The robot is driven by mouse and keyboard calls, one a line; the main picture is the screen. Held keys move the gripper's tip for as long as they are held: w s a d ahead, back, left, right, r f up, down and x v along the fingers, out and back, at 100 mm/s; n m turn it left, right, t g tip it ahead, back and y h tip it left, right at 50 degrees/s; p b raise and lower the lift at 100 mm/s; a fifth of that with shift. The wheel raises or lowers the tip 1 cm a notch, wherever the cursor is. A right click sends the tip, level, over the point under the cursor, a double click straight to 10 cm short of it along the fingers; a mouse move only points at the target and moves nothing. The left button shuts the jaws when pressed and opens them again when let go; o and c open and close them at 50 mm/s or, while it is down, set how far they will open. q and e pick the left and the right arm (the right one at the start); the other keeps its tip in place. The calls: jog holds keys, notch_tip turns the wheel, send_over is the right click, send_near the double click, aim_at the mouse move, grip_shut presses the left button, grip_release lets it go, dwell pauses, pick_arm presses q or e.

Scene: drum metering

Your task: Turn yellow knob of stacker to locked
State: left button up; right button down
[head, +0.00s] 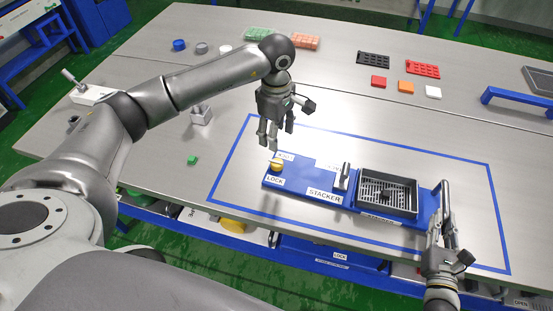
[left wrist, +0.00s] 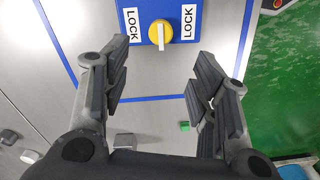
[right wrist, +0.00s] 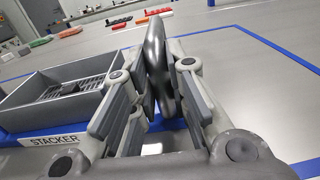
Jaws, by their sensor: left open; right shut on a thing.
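The yellow knob (head: 277,165) sits at the left end of the blue stacker base (head: 298,188). In the left wrist view the knob (left wrist: 161,32) has a white pointer bar running up and down the picture, with a label on each side; both appear to read LOCK. My left gripper (head: 270,138) is open and empty, above the knob and not touching it. My right gripper (head: 440,243) is at the stacker's right end. In the right wrist view its fingers are shut on a dark, rounded upright handle (right wrist: 157,55). The handle's lower part is hidden by the fingers.
A black slotted tray (head: 388,212) sits on the base, beside a small upright lever (head: 342,177). Blue tape (head: 222,162) frames the area. A small green cube (head: 192,160) lies outside the tape to the left. Colored blocks and trays stand along the back.

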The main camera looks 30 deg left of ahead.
aim_at(276, 162)
pick_arm(q)
notch_tip(276, 162, down, 12)
jog(key=shift+r, duration=0.1)
dwell(0.5)
jog(key=c, duration=1)
